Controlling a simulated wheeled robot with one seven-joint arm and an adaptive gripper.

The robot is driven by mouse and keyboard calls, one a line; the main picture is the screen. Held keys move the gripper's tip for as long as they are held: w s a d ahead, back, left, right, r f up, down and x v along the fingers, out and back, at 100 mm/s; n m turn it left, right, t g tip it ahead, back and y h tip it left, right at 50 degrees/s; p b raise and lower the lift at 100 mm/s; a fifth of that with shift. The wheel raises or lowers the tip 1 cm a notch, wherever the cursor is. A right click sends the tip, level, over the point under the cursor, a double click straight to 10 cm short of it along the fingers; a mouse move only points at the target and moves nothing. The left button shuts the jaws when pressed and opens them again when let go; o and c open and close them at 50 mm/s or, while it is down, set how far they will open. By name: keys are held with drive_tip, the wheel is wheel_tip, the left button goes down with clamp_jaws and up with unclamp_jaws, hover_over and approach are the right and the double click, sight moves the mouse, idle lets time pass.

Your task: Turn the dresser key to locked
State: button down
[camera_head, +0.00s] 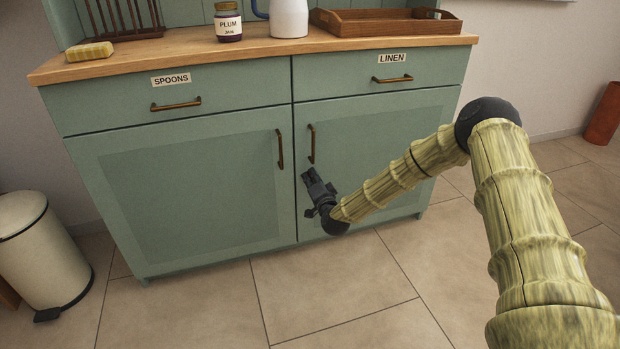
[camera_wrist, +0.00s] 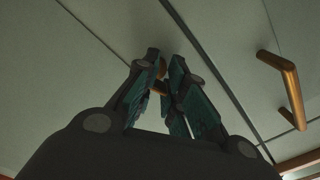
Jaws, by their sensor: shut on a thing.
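The dresser (camera_head: 180,190) is green with a wooden top, two drawers and two shut doors. My gripper (camera_head: 309,174) is at the front of the right door, just below its brass handle (camera_head: 312,144) and near the seam between the doors. In the wrist view my gripper (camera_wrist: 161,82) has its fingers closed on a small brass-coloured key (camera_wrist: 161,68). Only bits of the key show between the fingertips. The keyhole and the key's turn angle are hidden by the fingers; I cannot tell whether it is locked.
A brass handle (camera_wrist: 285,88) is to the right in the wrist view. The left door's handle (camera_head: 280,149) is across the seam. A jam jar (camera_head: 228,22), a white jug (camera_head: 288,18) and a wooden tray (camera_head: 385,22) stand on top. A bin (camera_head: 40,250) is at left.

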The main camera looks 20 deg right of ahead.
drive_tip(key=shift+s+d+f+m, duration=0.1)
drive_tip(key=shift+d+f+m, duration=0.25)
drive_tip(key=shift+m, duration=0.65)
drive_tip(key=shift+s+d+f+m, duration=0.1)
drive_tip(key=shift+d+f+m, duration=0.2)
drive_tip(key=shift+m, duration=0.7)
drive_tip(key=c, duration=2.2)
unclamp_jaws()
drive_tip(key=o, duration=0.4)
drive_tip(key=shift+w+f, duration=0.1)
drive_tip(key=shift+f, duration=0.05)
drive_tip(key=o, duration=0.5)
drive_tip(key=shift+w+r, duration=0.1)
drive_tip(key=shift+r, duration=0.15)
drive_tip(key=shift+o, duration=0.2)
drive_tip(key=shift+a+r, duration=0.2)
drive_tip(key=shift+a, duration=0.2)
drive_tip(key=s, duration=1.2)
drive_tip(key=shift+d, duration=0.25)
